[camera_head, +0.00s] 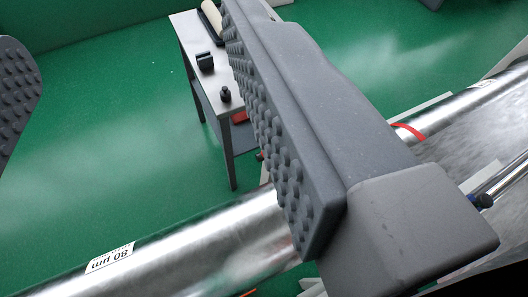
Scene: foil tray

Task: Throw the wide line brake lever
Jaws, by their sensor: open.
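My gripper (150,125) is open and empty. One ridged grey finger is cut off at the left edge, and the other, large and close, crosses the middle and right of the view. A shiny metal roll (185,245) with an upside-down "80 µm" label runs from the lower left and passes behind the right finger. At the right, a black knob (484,201) with a blue part beside it sits by a shiny rod (512,178). I cannot tell whether this is the brake lever. No lever is clearly recognisable, and the right finger hides much of the machine.
A grey-topped table (188,30) stands behind, with a black block (205,61), a small black knobbed object (225,94) and a pale roll in a dark holder (212,18). Another metal roll section (450,114) has a red band (410,132). Green floor (110,150) is open at left.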

